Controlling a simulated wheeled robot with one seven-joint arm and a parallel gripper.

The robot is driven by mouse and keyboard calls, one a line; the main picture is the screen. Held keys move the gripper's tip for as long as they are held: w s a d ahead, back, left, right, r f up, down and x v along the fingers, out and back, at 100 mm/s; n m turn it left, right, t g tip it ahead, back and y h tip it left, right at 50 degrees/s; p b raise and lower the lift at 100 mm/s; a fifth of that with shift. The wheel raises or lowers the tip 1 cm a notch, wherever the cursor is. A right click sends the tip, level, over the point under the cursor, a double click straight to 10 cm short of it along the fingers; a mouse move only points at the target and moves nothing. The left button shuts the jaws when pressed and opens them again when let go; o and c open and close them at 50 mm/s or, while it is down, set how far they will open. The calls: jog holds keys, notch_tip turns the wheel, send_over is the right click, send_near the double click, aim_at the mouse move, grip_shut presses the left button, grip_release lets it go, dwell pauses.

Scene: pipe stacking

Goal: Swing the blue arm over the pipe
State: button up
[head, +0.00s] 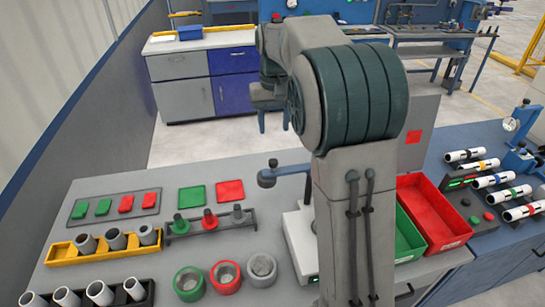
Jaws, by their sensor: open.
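A blue arm (288,173) with a dark knob reaches left above the grey table. Its right end is hidden behind my own arm. A pale base plate (300,245) lies below it, also partly covered. I cannot see a pipe under the blue arm; that spot is partly hidden. My gripper (274,124) hangs beyond the table's far edge in the picture, higher up than the blue arm and apart from it. Its two fingers are spread and nothing shows between them. White banded pipes (480,166) lie in a rack at the right.
A yellow rack (92,256) of grey pipe pieces, a black rack (150,293) and round red, green and grey fittings (225,277) fill the left. Green (408,238) and red (430,212) bins stand right of my arm. A blue gauge fixture (520,160) stands far right.

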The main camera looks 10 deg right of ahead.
aim_at(273, 161)
jog(key=f, duration=0.4)
jog(key=f+p, duration=0.1)
jog(key=f, duration=0.8)
jog(key=shift+w+f+p, duration=0.3)
jog(key=shift+f+p, duration=0.05)
jog(key=shift+f, duration=0.05)
grip_shut()
